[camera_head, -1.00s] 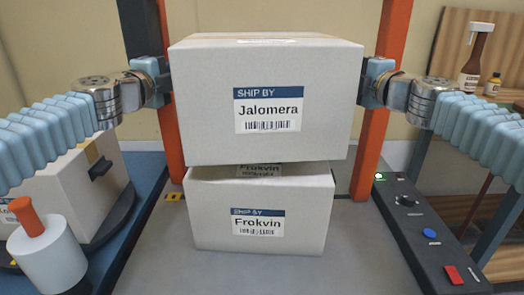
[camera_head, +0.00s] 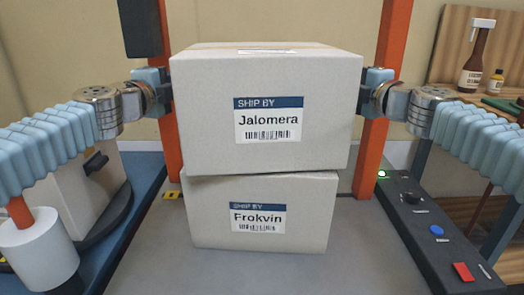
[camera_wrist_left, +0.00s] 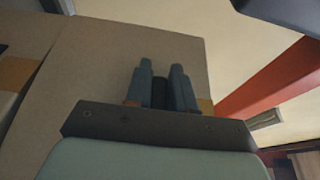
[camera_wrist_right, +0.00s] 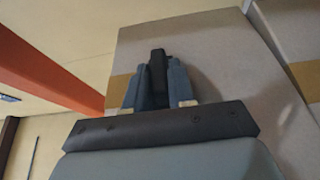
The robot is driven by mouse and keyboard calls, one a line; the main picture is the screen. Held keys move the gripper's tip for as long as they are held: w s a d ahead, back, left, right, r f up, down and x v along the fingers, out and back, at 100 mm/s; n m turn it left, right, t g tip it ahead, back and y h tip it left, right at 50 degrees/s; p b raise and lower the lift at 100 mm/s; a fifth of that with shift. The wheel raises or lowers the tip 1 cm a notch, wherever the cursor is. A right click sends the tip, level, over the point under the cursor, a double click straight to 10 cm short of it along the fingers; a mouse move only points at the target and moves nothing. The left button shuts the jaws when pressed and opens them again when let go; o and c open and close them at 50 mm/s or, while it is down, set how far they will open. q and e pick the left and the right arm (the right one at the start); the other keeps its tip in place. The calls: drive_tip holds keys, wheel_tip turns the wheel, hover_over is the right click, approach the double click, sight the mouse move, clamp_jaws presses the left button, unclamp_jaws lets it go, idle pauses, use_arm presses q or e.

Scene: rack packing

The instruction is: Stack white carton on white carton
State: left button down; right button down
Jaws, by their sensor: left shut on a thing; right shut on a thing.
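The upper white carton (camera_head: 267,155), labelled Jalomera, is held level between my two arms in the head view. My left gripper (camera_head: 168,88) is at its left side and my right gripper (camera_head: 367,90) at its right side. In the left wrist view the left gripper (camera_wrist_left: 161,85) is shut at the carton side (camera_wrist_left: 100,75); in the right wrist view the right gripper (camera_wrist_right: 158,80) is likewise (camera_wrist_right: 215,60). The lower white carton (camera_head: 262,237), labelled Frokvin, stands on the grey surface directly below. The upper carton hides its top; I cannot tell whether they touch.
Orange posts (camera_head: 394,40) stand behind the cartons. A black control panel (camera_head: 420,222) with buttons lies to the right. Bottles (camera_head: 476,55) stand on a shelf at the back right.

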use_arm(q)
drive_tip(key=shift+f, duration=0.3)
use_arm(e)
drive_tip(key=shift+f, duration=0.25)
use_arm(q)
drive_tip(key=c, duration=1)
unclamp_jaws()
drive_tip(key=shift+r, duration=0.1)
use_arm(e)
drive_tip(key=c, duration=1)
unclamp_jaws()
drive_tip(key=shift+r, duration=0.1)
use_arm(q)
drive_tip(key=shift+o, duration=0.2)
use_arm(e)
drive_tip(key=shift+o, duration=0.2)
drive_tip(key=shift+s, duration=0.1)
drive_tip(key=shift+s+d, duration=0.15)
drive_tip(key=shift+s, duration=0.1)
use_arm(q)
drive_tip(key=v, duration=1.2)
use_arm(e)
drive_tip(key=v, duration=1.1)
drive_tip(key=shift+s, duration=0.15)
